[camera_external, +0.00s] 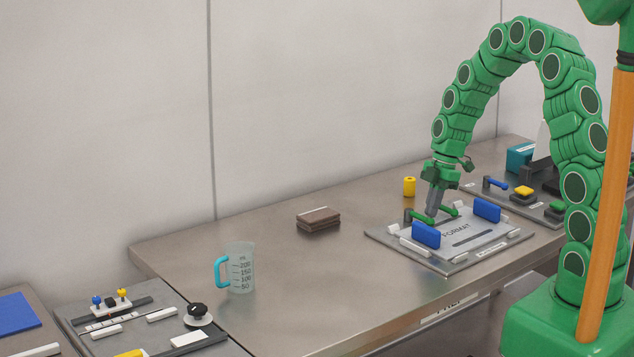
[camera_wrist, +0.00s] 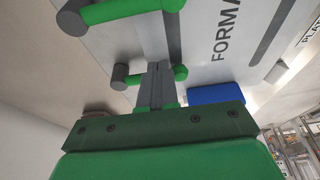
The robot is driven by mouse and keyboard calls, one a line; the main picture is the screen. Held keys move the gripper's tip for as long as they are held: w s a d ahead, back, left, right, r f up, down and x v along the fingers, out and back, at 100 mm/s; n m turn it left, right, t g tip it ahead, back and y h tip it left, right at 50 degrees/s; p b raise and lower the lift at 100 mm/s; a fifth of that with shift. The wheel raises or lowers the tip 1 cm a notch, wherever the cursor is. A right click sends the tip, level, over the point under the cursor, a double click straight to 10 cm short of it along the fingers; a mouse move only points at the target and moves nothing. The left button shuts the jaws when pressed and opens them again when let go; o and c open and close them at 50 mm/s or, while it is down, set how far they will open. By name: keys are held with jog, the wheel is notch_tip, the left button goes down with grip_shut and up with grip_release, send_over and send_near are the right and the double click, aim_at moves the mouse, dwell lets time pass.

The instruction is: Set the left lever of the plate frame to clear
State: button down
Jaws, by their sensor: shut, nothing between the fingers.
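The plate frame (camera_external: 484,250) is a grey panel with a light plate marked FORMAT, on the steel counter at right. Its left lever (camera_external: 420,217) has a green handle on a dark pivot, behind the left blue block (camera_external: 426,235). A second green lever (camera_external: 447,211) is farther right. My gripper (camera_external: 430,213) is shut and empty, down at the left lever. In the wrist view, the fingers (camera_wrist: 157,72) overlap the left lever's handle (camera_wrist: 134,79); contact cannot be told. The other lever (camera_wrist: 118,10) is at the top. No clear mark is readable.
A right blue block (camera_external: 487,208) stands on the frame. A yellow cylinder (camera_external: 409,187) is behind it. A brown stack (camera_external: 318,219) and a measuring jug (camera_external: 239,268) stand left, with open counter between. Another panel (camera_external: 535,209) with a blue lever is at right.

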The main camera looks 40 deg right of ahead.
jog(key=shift+s+a+m+t, duration=0.3)
jog(key=shift+a+m, duration=0.3)
jog(key=shift+m, duration=0.5)
jog(key=shift+a+m, duration=0.5)
jog(key=shift+m, duration=0.3)
jog(key=a+m, duration=0.1)
jog(key=m, duration=0.1)
jog(key=a+m+t, duration=0.1)
jog(key=m, duration=0.1)
jog(key=shift+a+t+h, duration=0.25)
jog(key=shift+t+h, duration=0.05)
jog(key=shift+h, duration=0.1)
jog(key=m, duration=0.1)
jog(key=a+m, duration=0.1)
jog(key=m, duration=0.1)
jog(key=shift+w+a+t+h, duration=0.2)
jog(key=shift+w+t+h, duration=0.1)
jog(key=shift+w, duration=0.1)
jog(key=m, duration=0.1)
jog(key=w+a+m, duration=0.1)
jog(key=shift+a+m+h, duration=0.15)
jog(key=shift+m+h, duration=0.25)
jog(key=m, duration=0.1)
jog(key=w+a+m+h, duration=0.1)
jog(key=m, duration=0.1)
jog(key=shift+w+a+t, duration=0.1)
jog(key=shift+w+t, duration=0.15)
jog(key=shift+t, duration=0.05)
jog(key=shift+w+a, duration=0.1)
jog(key=shift+w, duration=0.25)
